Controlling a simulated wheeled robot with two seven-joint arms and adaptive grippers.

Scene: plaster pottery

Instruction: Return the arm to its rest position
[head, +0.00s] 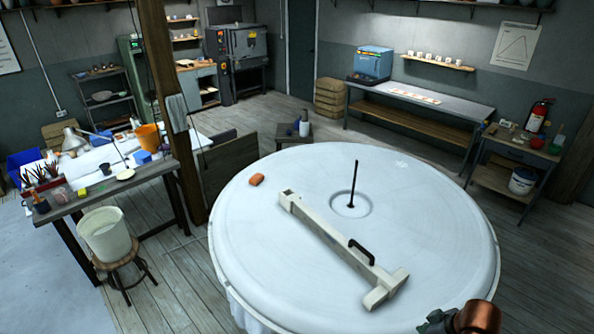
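My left arm is out of view. The part overlaps the near right edge of the big round white plaster table (290,240) in the picture; whether it touches cannot be told.
A long pale beam tool with a black handle (340,245) lies across the round table, near a thin upright black rod (353,182). A wooden post (170,110) and a bucket on a stool (108,236) stand left.

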